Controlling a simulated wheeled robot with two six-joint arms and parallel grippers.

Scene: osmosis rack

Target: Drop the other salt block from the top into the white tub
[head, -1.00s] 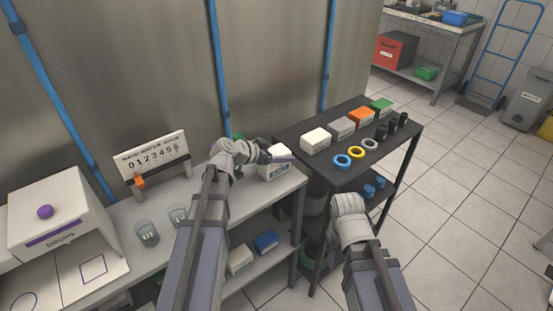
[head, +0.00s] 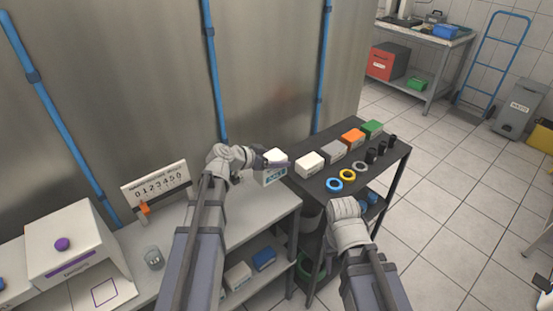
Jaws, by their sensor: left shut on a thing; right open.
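The white tub (head: 270,178), with a blue label that seems to read SALT, stands at the right end of the grey bench. My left gripper (head: 277,161) is over the tub's top, with its dark fingers reaching right. It is shut on a small white thing (head: 272,155), likely the salt block; its shape is mostly hidden by the gripper. I cannot tell whether it touches the tub. My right gripper (head: 345,208) is in front of the black cart, apart from the tub. It is open, with its fingers mostly hidden behind its wrist.
The black cart (head: 330,178) beside the bench holds white, grey, orange and green boxes, coloured rings and black cylinders. A counter board (head: 157,185), a glass (head: 153,258) and a white drops box (head: 75,240) stand on the bench's left.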

